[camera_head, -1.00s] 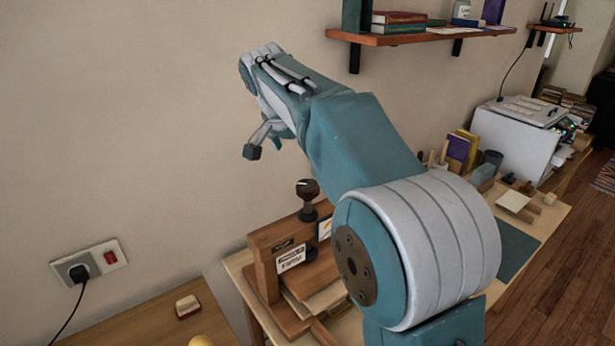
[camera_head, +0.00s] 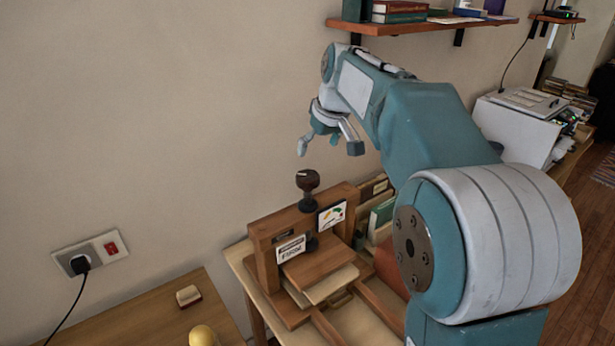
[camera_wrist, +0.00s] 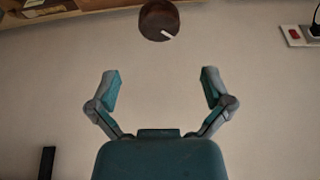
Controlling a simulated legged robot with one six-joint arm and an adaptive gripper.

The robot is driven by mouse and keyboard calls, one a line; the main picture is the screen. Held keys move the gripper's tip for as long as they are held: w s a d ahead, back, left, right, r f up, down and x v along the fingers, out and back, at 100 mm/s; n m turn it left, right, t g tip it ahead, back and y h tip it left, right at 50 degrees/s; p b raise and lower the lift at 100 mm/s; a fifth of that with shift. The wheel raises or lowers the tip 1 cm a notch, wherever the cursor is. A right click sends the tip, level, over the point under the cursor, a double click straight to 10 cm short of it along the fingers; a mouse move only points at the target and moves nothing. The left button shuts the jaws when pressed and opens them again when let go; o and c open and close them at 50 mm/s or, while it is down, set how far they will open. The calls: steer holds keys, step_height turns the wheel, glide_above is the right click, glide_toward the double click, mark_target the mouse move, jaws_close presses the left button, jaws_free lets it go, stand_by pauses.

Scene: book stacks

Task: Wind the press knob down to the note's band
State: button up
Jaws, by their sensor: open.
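The wooden press (camera_head: 302,248) stands on the table below my arm. Its dark round knob (camera_head: 308,181) sits on top of a dark spindle. In the wrist view the knob (camera_wrist: 159,20) is brown, with a white pointer mark toward its lower right. A white note (camera_head: 291,249) with dark print is on the front of the press; its small text is not all legible. A dial card (camera_head: 332,215) with coloured bands stands beside it. My gripper (camera_head: 328,149) is open and empty, above the knob and apart from it; its two fingers (camera_wrist: 160,90) are spread wide.
A shelf (camera_head: 430,25) with books is on the wall above my arm. A white machine (camera_head: 518,125) stands at the right. A socket with a plug (camera_head: 90,254) is on the left wall. A stamp-like block (camera_head: 188,296) and a yellow ball (camera_head: 202,336) are on the near desk.

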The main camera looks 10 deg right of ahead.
mark_target(308, 175)
steer(key=shift+n, duration=0.3)
steer(key=x, duration=1)
steer(key=shift+w+f, duration=0.15)
steer(key=shift+f, duration=0.2)
steer(key=c, duration=0.9)
